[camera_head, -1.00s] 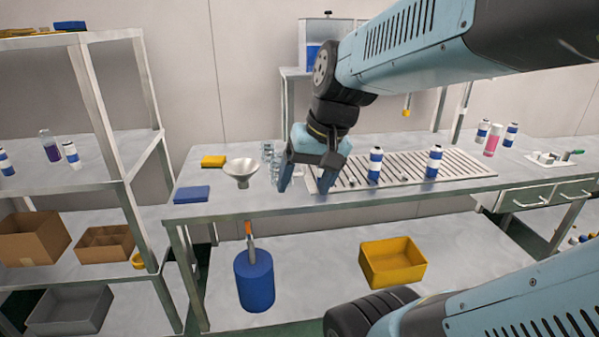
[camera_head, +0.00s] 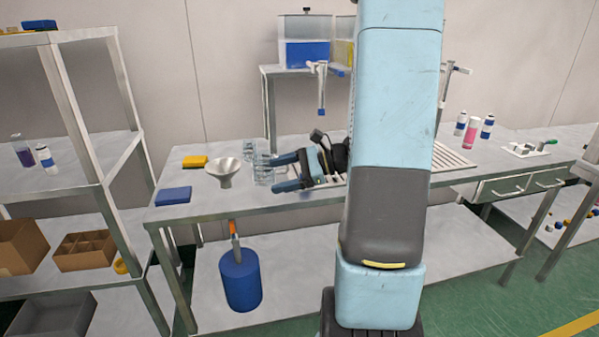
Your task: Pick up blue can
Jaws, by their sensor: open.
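White-and-blue cans stand upright at the back right of the table, one can (camera_head: 461,123) left of a pink can and another can (camera_head: 487,126) right of it. One more white-and-blue can (camera_head: 46,158) stands on the left shelf. My gripper (camera_head: 274,173) is open, its fingers pointing left over the table beside the clear glass jars (camera_head: 262,172). I see nothing held between its fingers. My upright arm covers the middle of the slatted grate (camera_head: 448,158), and no can shows on its visible parts.
A metal funnel (camera_head: 223,171), a yellow block (camera_head: 195,162) and a blue block (camera_head: 173,196) lie left of the jars. The pink can (camera_head: 470,132) stands between the back-right cans. A dispenser stand (camera_head: 303,70) rises behind. A blue tank (camera_head: 240,280) sits on the lower shelf.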

